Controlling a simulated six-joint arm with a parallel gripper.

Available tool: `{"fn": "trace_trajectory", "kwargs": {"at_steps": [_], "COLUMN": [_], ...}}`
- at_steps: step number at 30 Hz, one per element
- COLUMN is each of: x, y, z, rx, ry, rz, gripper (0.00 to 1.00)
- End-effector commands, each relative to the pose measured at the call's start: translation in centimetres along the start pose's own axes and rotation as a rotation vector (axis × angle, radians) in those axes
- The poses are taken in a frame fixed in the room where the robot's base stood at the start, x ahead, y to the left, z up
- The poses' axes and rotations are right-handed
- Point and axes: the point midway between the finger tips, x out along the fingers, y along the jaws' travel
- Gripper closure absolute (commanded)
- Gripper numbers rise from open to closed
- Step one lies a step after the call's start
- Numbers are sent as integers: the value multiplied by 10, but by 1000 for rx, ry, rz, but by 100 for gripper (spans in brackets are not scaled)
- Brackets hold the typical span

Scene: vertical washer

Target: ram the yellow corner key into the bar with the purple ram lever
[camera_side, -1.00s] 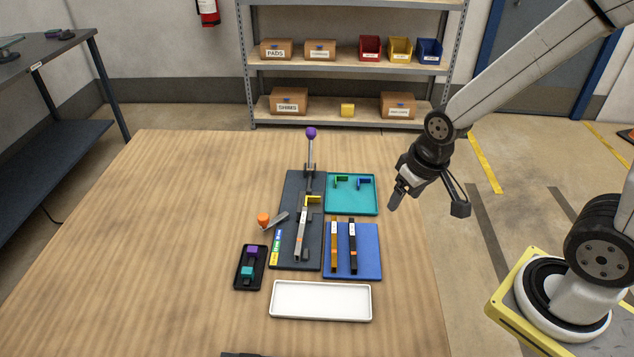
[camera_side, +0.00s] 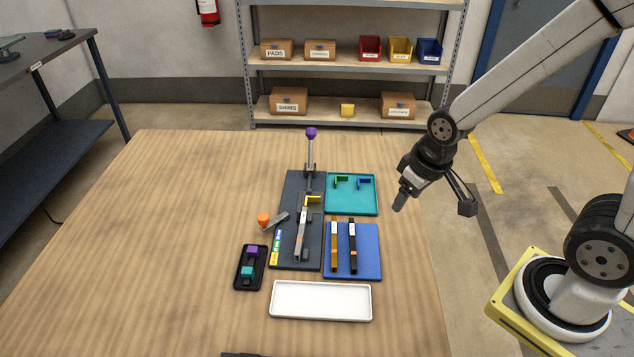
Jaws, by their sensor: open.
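The ram lever (camera_side: 311,150) stands upright at the far end of the dark fixture plate (camera_side: 289,188), with a purple knob (camera_side: 311,132) on top. The yellow corner key (camera_side: 313,199) sits on the fixture just in front of the lever's base. A silver-grey bar (camera_side: 301,236) lies lengthwise on the fixture, its far end close to the key. I cannot tell whether the key's leg is inside the bar. My gripper (camera_side: 433,206) is open and empty, up in the air to the right of the teal tray, apart from the lever and the key.
A teal tray (camera_side: 351,208) holds a green and a blue corner key. A blue mat (camera_side: 368,270) carries an orange-brown and a black bar. An orange-knobbed lever (camera_side: 264,220) is left of the bar. A black holder (camera_side: 240,283) and an empty white tray (camera_side: 320,300) lie nearer. The table's left side is clear.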

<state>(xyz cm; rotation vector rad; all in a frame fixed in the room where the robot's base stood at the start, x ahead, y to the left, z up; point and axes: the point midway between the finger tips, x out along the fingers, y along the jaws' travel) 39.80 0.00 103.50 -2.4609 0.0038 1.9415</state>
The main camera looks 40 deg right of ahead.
Motion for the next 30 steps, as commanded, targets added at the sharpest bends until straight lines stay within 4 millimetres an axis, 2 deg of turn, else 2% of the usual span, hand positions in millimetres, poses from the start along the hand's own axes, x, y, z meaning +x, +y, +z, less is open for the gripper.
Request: {"fn": "trace_trajectory", "kwargs": {"at_steps": [5, 8, 18, 30], "x": [4, 7, 29, 65], "y": [2, 5, 21, 50], "z": [-27, -52, -153, -256], "rx": [32, 61, 177, 297], "ry": [10, 22, 74, 152], "rz": [-10, -21, -76, -159], "gripper": [34, 34, 34, 34]}}
